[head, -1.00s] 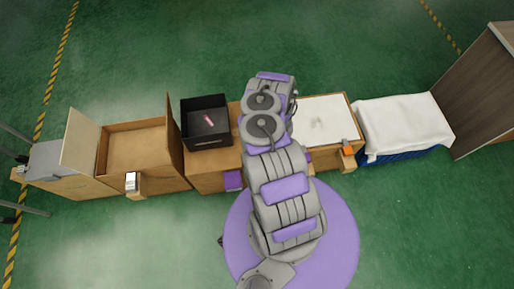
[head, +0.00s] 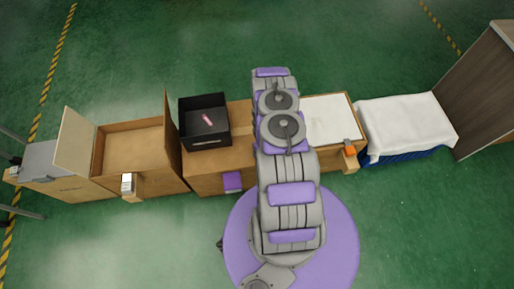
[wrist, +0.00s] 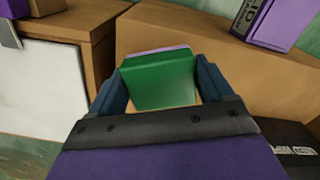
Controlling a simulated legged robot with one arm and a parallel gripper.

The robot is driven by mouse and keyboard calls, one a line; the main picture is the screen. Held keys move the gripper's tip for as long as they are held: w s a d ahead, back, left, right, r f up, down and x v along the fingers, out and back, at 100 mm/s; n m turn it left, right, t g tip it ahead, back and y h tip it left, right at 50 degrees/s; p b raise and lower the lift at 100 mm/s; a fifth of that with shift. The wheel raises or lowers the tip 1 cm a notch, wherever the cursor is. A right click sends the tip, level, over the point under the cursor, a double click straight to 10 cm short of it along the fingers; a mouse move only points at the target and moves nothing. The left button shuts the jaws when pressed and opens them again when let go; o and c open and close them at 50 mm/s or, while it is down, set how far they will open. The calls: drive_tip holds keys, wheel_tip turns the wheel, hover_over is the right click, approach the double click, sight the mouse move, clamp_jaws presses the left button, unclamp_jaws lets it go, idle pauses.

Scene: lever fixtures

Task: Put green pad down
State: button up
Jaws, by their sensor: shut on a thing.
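The green pad (wrist: 165,85) is between the two fingers of my gripper (wrist: 158,76) in the wrist view. Its green face is toward the camera, and a thin lilac strip shows along its far edge. My gripper is shut on the pad. Brown cardboard-coloured surfaces lie behind and below it; I cannot tell whether the pad touches them. In the head view my own arm hides the gripper and the pad.
A black open bin (head: 188,128) holds a small pink item. An open brown box (head: 132,153) stands left. A white panel (head: 332,120) and a white cloth (head: 405,120) lie right. A purple block (head: 232,182) sits on the bench's front.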

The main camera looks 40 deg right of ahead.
drive_tip(key=shift+w+d+f, duration=0.15)
drive_tip(key=shift+w+f, duration=0.05)
drive_tip(key=shift+w, duration=1.2)
drive_tip(key=shift+w+d+f, duration=0.15)
drive_tip(key=shift+w, duration=1.25)
wheel_tip(320, 180, down, 4)
drive_tip(key=shift+a+r+b, duration=0.1)
drive_tip(key=shift+r+b, duration=0.1)
drive_tip(key=shift+b, duration=0.8)
drive_tip(key=shift+r, duration=0.1)
drive_tip(key=o, duration=1)
